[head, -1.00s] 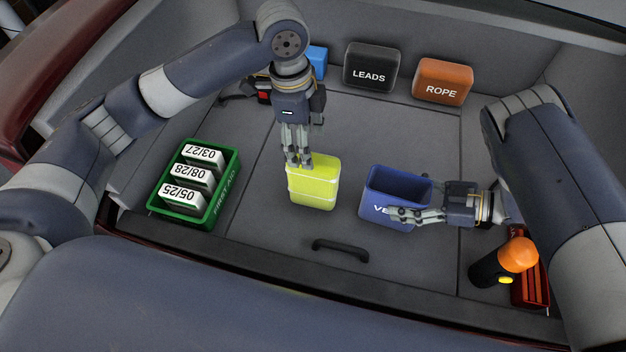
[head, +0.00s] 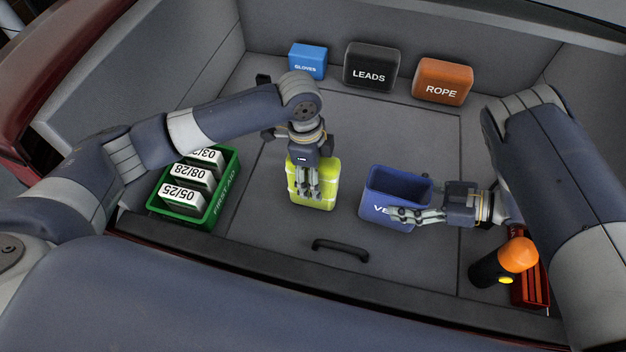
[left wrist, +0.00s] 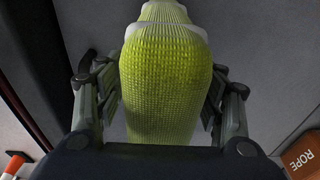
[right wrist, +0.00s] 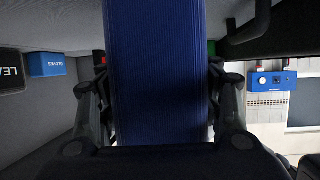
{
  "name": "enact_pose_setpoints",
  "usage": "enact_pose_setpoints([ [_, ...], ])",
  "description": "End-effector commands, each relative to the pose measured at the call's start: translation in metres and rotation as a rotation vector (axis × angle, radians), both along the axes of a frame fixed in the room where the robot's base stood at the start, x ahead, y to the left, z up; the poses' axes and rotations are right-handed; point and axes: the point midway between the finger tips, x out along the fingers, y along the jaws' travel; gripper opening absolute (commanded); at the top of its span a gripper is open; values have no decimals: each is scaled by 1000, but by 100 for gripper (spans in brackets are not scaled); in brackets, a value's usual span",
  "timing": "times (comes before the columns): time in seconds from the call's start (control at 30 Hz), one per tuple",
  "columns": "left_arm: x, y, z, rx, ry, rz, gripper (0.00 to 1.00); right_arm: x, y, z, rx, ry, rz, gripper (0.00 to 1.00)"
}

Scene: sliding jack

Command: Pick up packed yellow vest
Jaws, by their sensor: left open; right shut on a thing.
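The packed yellow vest (head: 325,185) stands on the trunk floor near the middle, a yellow-green bundle with pale bands. My left gripper (head: 309,194) is open over it in the head view, hiding part of its near face. In the left wrist view the vest (left wrist: 165,85) fills the space between the two open fingers (left wrist: 162,105). My right gripper (head: 395,214) is shut on the blue vest bin (head: 385,184), which is open-topped, appears empty and stands to the right of the vest. Its blue wall (right wrist: 158,75) lies between the fingers in the right wrist view.
A green first aid crate (head: 225,190) with white dated packs stands at left. Blue gloves (head: 308,62), black leads (head: 370,68) and orange rope (head: 442,82) packs line the back. An orange-topped torch (head: 517,255) and red item (head: 530,288) are at right. A floor handle (head: 340,250) lies in front.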

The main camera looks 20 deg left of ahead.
Motion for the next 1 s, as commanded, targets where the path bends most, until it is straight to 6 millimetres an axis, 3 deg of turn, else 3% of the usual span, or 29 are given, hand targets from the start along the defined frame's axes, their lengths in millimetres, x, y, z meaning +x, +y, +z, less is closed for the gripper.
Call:
enact_pose_setpoints([
  [0.9, 0, 0, -5, 0, 0, 0, 63, 0, -1, -2, -5, 1, -1, 32],
  [0.93, 0, 0, -5, 0, 0, 0, 61, 0, -1, -2, -5, 1, -1, 32],
  [1.0, 0, 0, -5, 0, 0, 0, 45, 0, -1, -2, -5, 1, 0, 32],
])
